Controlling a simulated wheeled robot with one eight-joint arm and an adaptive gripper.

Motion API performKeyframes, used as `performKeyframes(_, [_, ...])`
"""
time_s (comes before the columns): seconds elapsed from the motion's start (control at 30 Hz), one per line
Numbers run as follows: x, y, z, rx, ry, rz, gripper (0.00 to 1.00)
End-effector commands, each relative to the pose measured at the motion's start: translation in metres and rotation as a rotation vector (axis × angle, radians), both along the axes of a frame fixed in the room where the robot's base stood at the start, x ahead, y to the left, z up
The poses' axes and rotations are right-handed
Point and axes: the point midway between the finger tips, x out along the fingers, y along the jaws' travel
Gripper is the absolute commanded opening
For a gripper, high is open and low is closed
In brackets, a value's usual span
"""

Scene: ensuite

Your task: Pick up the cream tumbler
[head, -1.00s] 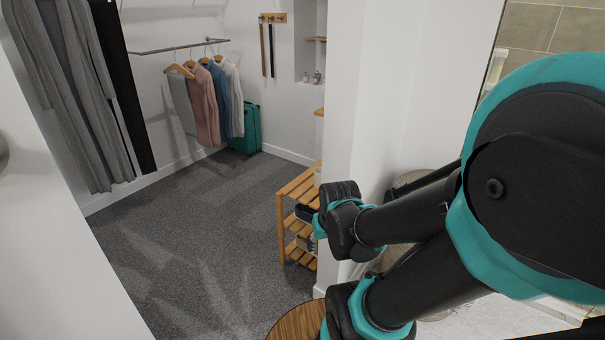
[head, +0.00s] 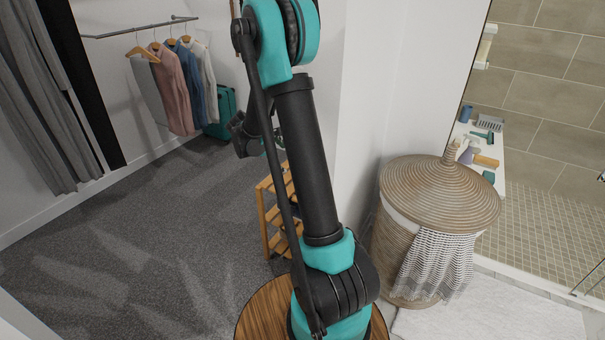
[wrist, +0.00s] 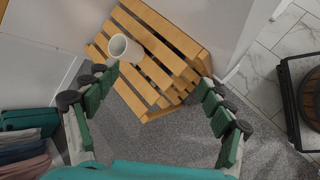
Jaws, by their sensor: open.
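The cream tumbler (wrist: 125,47) stands on the top slats of a wooden slatted rack (wrist: 180,62), near its upper left edge in the wrist view. I look down into its round open mouth. My gripper (wrist: 157,78) is open and empty, with its green and black fingers spread wide on either side. The tumbler lies beyond the fingertips, closer to the left finger, and nothing touches it. In the head view the rack (head: 272,222) is partly behind my arm, and the tumbler is hidden there.
A white wall stands beside the rack. A lidded wicker basket (head: 440,195) with a draped cloth stands to the right. Clothes (head: 175,92) hang on a rail, with a teal suitcase (head: 222,112) beyond. Carpet is open to the left (head: 130,255).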

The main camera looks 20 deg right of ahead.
Motion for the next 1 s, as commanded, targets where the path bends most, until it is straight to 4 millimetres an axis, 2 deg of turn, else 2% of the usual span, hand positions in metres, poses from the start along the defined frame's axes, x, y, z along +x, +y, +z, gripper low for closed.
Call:
performKeyframes(0.03, [0.018, 0.0, -0.009, -0.046, 0.03, 0.034, 0.82])
performKeyframes(0.2, [0.068, -0.004, -0.035, -0.214, 0.152, 0.15, 0.82])
performKeyframes(0.4, [0.116, -0.004, -0.075, -0.406, 0.308, 0.264, 0.82])
performKeyframes(0.5, [0.133, -0.001, -0.094, -0.49, 0.383, 0.308, 0.82])
performKeyframes(0.7, [0.151, 0.001, -0.122, -0.604, 0.494, 0.359, 0.82])
performKeyframes(0.83, [0.156, 0.001, -0.131, -0.637, 0.527, 0.373, 0.82])
performKeyframes(1.0, [0.16, -0.015, -0.14, -0.644, 0.536, 0.374, 0.82])
